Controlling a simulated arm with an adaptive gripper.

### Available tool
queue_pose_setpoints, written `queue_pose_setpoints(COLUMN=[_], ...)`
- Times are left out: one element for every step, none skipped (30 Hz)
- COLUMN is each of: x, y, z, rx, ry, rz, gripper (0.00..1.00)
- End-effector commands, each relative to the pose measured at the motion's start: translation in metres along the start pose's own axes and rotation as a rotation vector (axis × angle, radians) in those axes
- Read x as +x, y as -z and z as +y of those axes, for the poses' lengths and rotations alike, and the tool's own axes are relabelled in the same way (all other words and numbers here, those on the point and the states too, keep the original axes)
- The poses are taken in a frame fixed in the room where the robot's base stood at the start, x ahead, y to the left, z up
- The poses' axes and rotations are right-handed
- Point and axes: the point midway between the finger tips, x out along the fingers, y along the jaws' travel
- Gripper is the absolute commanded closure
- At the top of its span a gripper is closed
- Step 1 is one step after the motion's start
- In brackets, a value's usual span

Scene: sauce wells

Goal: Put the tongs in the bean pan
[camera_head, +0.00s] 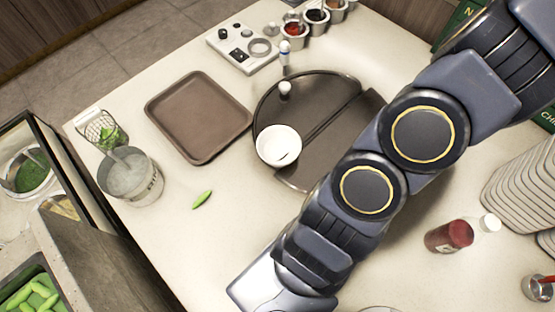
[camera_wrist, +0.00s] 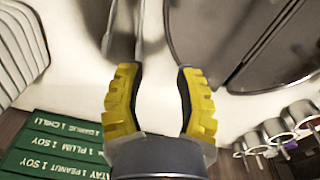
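My gripper (camera_wrist: 158,72) shows in the wrist view with two yellow ribbed fingers spread apart and a bare pale surface between them. A grey metal piece with two long arms, apparently the tongs (camera_wrist: 141,30), runs down from the top edge to just beyond the left fingertip. I cannot tell whether it touches that finger, and its far end is out of frame. In the head view the bean pan, a green pan (camera_head: 55,277) with several green pods in it, sits at the bottom left corner, partly cut off. There my arm crosses the right side; gripper and tongs do not show.
A brown tray (camera_head: 172,127), a dark round board (camera_head: 338,95) with a white bowl (camera_head: 276,140), and a metal bucket (camera_head: 145,190) stand on the counter. A loose green pod (camera_head: 202,200) lies there. A red bottle (camera_head: 449,237) and stacked containers (camera_head: 520,190) are at right.

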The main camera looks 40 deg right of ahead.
Motion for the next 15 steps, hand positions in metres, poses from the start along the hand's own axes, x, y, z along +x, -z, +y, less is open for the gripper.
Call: queue_pose_setpoints(x=[-0.014,-0.024,-0.038,-0.048,-0.059,-0.072,-0.082,-0.091,-0.103,-0.11,-0.118,-0.127,-0.134,-0.139,-0.147], y=[-0.003,-0.007,-0.016,-0.026,-0.037,-0.055,-0.069,-0.084,-0.105,-0.123,-0.14,-0.163,-0.181,-0.198,-0.222], z=[-0.029,-0.047,-0.073,-0.093,-0.112,-0.136,-0.152,-0.166,-0.183,-0.194,-0.203,-0.212,-0.217,-0.221,-0.223], rx=[-0.07,-0.115,-0.183,-0.238,-0.295,-0.372,-0.426,-0.48,-0.553,-0.606,-0.66,-0.73,-0.781,-0.832,-0.9], ry=[0.003,0.005,0.005,0.005,0.006,0.005,0.005,0.002,-0.002,-0.004,-0.007,-0.012,-0.014,-0.02,-0.025], rz=[0.004,0.005,0.002,-0.004,-0.006,-0.012,-0.015,-0.021,-0.025,-0.031,-0.035,-0.041,-0.042,-0.049,-0.056], gripper=[0.66,0.66,0.66,0.66,0.66,0.66,0.66,0.66,0.66,0.66,0.66,0.66,0.66,0.66,0.66])
